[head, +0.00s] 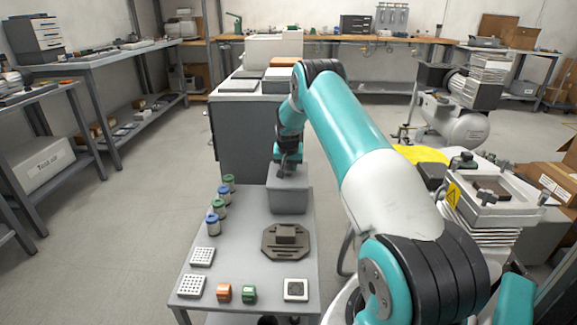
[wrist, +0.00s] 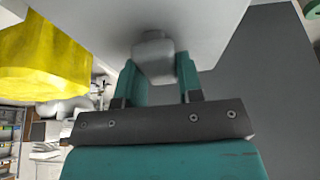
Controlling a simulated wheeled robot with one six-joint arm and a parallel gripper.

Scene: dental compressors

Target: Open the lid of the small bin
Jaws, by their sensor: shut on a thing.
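The small bin (head: 289,197) is a grey box at the far end of the small grey table. My gripper (head: 288,164) is at the top of the bin, reaching down from above. In the wrist view my gripper (wrist: 156,76) is shut on a pale grey knob (wrist: 152,52), with a teal finger on each side of it. The knob joins a light grey surface (wrist: 100,20), which looks like the lid. My gripper partly covers the bin's top in the head view, and I cannot tell whether the lid is raised.
The table (head: 247,260) also bears several capped jars (head: 212,226), a dark octagonal fixture (head: 285,240), white perforated blocks (head: 202,257), and orange (head: 224,293) and green (head: 249,294) pieces. A grey cabinet (head: 240,135) stands behind the bin. Open floor lies left.

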